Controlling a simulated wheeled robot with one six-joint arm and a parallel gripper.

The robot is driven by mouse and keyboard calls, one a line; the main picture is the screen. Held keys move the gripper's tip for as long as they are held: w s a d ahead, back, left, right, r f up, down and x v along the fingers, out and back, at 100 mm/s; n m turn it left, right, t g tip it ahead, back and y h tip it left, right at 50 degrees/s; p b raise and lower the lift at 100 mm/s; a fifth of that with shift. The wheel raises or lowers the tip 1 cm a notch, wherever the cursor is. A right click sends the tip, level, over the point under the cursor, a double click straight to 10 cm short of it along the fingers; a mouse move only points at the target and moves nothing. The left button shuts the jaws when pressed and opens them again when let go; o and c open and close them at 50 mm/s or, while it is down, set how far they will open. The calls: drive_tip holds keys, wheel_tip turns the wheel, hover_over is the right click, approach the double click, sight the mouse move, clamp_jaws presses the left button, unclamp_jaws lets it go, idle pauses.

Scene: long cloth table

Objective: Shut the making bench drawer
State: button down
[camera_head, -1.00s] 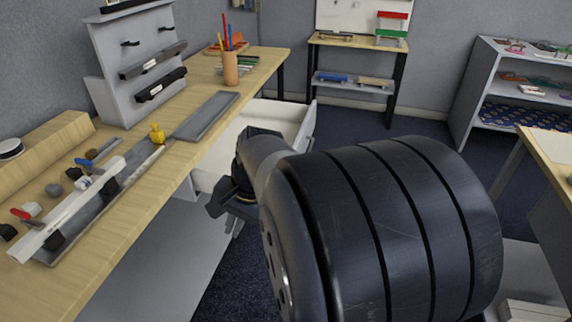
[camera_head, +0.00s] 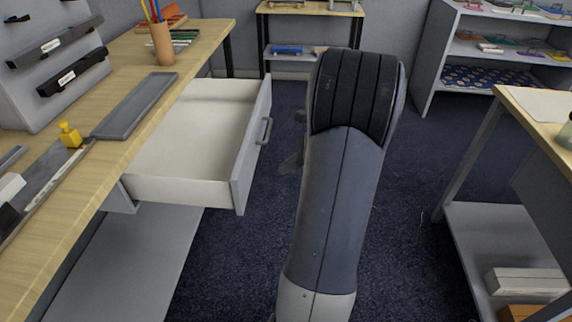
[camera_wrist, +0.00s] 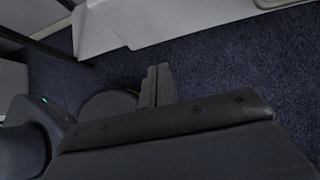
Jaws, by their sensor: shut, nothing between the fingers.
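The making bench drawer (camera_head: 195,130) stands pulled out from under the wooden-topped bench (camera_head: 60,240) on the left. It is pale and empty inside. Its grey front (camera_head: 250,150) carries a bar handle (camera_head: 265,131) on the right face. My gripper (camera_head: 290,163) is partly hidden behind my arm in the head view, to the right of the drawer front and apart from it. In the wrist view my gripper (camera_wrist: 157,84) points up the picture, its fingers together with nothing between them.
Dark carpet floor (camera_head: 240,260) is clear between the bench and another table (camera_head: 535,110) on the right. Shelves (camera_head: 440,50) and a small stand (camera_head: 310,12) are at the back. A pencil cup (camera_head: 163,43), grey tray (camera_head: 135,105) and yellow piece (camera_head: 70,134) are on the bench.

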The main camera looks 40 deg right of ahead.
sight(246, 183)
drive_tip(key=x, duration=0.3)
drive_tip(key=r+x, duration=0.1)
drive_tip(key=x, duration=0.2)
drive_tip(key=w+a+b+x, duration=0.1)
drive_tip(key=x, duration=0.2)
drive_tip(key=shift+r, duration=0.2)
drive_tip(key=shift+w+a, duration=0.35)
drive_tip(key=shift+w, duration=0.15)
drive_tip(key=w+a+p, duration=0.2)
drive_tip(key=w+a, duration=0.5)
drive_tip(key=w, duration=0.1)
drive_tip(key=w+a+p, duration=0.3)
drive_tip(key=w+a, duration=0.4)
drive_tip(key=w, duration=0.2)
drive_tip(key=w+a+p, duration=0.3)
drive_tip(key=w+a, duration=0.5)
drive_tip(key=shift+w+r, duration=0.1)
drive_tip(key=shift+w, duration=0.15)
drive_tip(key=shift+w+p, duration=0.1)
drive_tip(key=shift+p, duration=0.2)
drive_tip(key=shift+w+a+r, duration=0.1)
drive_tip(key=shift+r, duration=0.05)
